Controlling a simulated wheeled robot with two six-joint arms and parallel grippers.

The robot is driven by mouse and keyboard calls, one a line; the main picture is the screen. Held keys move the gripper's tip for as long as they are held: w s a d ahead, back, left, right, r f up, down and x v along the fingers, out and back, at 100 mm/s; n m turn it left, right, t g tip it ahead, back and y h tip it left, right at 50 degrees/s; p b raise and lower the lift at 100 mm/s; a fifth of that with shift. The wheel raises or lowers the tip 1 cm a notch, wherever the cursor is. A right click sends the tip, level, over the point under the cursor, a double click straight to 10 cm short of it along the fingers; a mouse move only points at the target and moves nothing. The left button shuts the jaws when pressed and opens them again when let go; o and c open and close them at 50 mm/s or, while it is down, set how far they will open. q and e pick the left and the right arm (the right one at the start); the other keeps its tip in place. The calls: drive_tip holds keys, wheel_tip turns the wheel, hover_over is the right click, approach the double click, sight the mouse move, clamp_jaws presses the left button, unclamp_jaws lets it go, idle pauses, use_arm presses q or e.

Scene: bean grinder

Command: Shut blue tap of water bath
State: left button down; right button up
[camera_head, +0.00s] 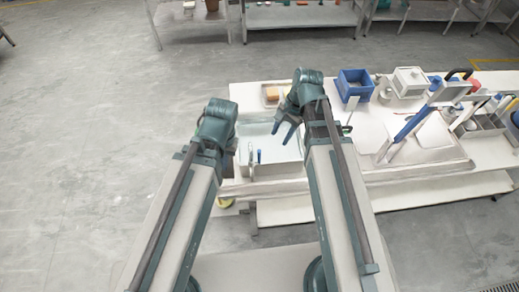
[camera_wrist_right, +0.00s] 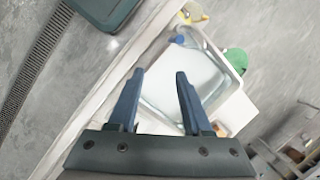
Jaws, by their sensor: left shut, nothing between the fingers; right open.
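The water bath (camera_head: 285,150) is a pale basin at the left end of the white bench; it also shows in the right wrist view (camera_wrist_right: 205,85). A small blue tap (camera_head: 258,156) stands at its near left edge; a blue part, likely this tap, shows in the right wrist view (camera_wrist_right: 178,40). My right gripper (camera_head: 283,131) is open and empty above the basin. Its two fingers are spread apart in the right wrist view (camera_wrist_right: 159,74), not touching the tap. My left gripper (camera_head: 229,162) is shut and empty beside the bench's left end, its fingers mostly hidden by its wrist.
A tray with an orange-brown block (camera_head: 272,93) lies behind the bath. A blue bin (camera_head: 355,85) and a white device (camera_head: 408,82) stand further right. A yellow object (camera_wrist_right: 195,12) is beyond the bath's edge. Floor left of the bench is clear.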

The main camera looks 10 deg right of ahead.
sight(259, 154)
drive_tip(key=m, duration=0.1)
drive_tip(key=w+a+m+y, duration=0.1)
drive_tip(key=m, duration=0.3)
drive_tip(key=shift+w+a+r+y, duration=0.2)
drive_tip(key=shift+a+r+y, duration=0.1)
drive_tip(key=shift+a+r, duration=0.1)
drive_tip(key=b+x, duration=0.8)
drive_tip(key=x, duration=0.1)
drive_tip(key=b+x, duration=0.4)
drive_tip(key=b, duration=0.1)
drive_tip(key=shift+s+f, duration=0.3)
drive_tip(key=shift+f, duration=0.05)
drive_tip(key=shift+c, duration=0.2)
clamp_jaws()
idle(0.3)
drive_tip(key=shift+w+g, duration=0.1)
drive_tip(key=shift+g, duration=0.2)
